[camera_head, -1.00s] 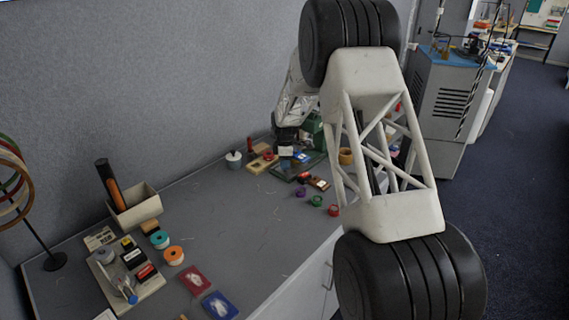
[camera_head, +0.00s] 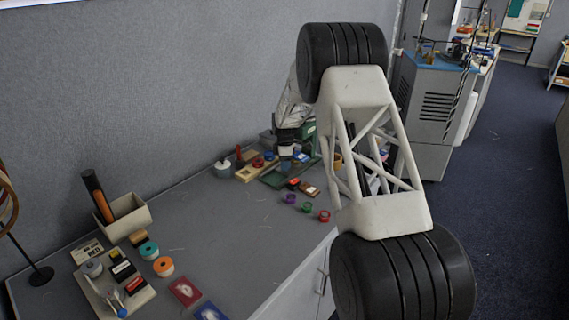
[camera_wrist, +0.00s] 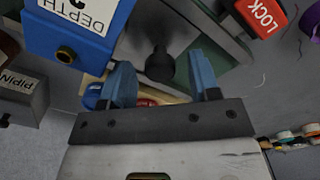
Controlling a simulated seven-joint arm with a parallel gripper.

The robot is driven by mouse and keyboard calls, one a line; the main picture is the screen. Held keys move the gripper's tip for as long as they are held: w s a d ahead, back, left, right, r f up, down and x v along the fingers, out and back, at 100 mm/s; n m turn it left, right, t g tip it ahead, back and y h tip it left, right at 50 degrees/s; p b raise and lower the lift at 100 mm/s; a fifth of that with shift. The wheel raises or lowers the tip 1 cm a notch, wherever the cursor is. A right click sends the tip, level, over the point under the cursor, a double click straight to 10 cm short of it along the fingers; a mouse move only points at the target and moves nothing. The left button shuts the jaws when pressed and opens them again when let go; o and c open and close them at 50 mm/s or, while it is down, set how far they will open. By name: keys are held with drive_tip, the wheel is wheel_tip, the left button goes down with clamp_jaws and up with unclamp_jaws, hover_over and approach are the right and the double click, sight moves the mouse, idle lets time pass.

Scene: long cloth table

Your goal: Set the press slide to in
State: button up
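My gripper (camera_wrist: 163,85) shows in the wrist view with two blue fingers spread apart and nothing seen clamped between them. A dark round knob (camera_wrist: 160,66) on a grey-green plate lies beyond the fingertips, in line with the gap. I cannot tell whether the fingers reach around it. No label marks it as the press slide, and its setting cannot be read. A blue block lettered DEPTH (camera_wrist: 78,28) is at upper left and a red LOCK block (camera_wrist: 262,16) at upper right. In the head view my gripper (camera_head: 286,150) is over a green base (camera_head: 274,180) at the far table end.
A grey block with partly cut-off lettering (camera_wrist: 22,105) is close to the left finger. Small coloured rings (camera_head: 306,207) lie near the table's front edge. The table's middle (camera_head: 225,235) is mostly clear.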

drive_tip(key=shift+r, duration=0.1)
drive_tip(key=shift+r, duration=3.8)
drive_tip(key=shift+a+f+h, duration=0.2)
drive_tip(key=shift+a+h, duration=0.65)
drive_tip(key=shift+h, duration=0.3)
drive_tip(key=shift+a+f+h, duration=0.15)
drive_tip(key=shift+a+h, duration=0.7)
drive_tip(key=shift+h, duration=0.3)
drive_tip(key=shift+f, duration=0.1)
drive_tip(key=shift+x, duration=3.8)
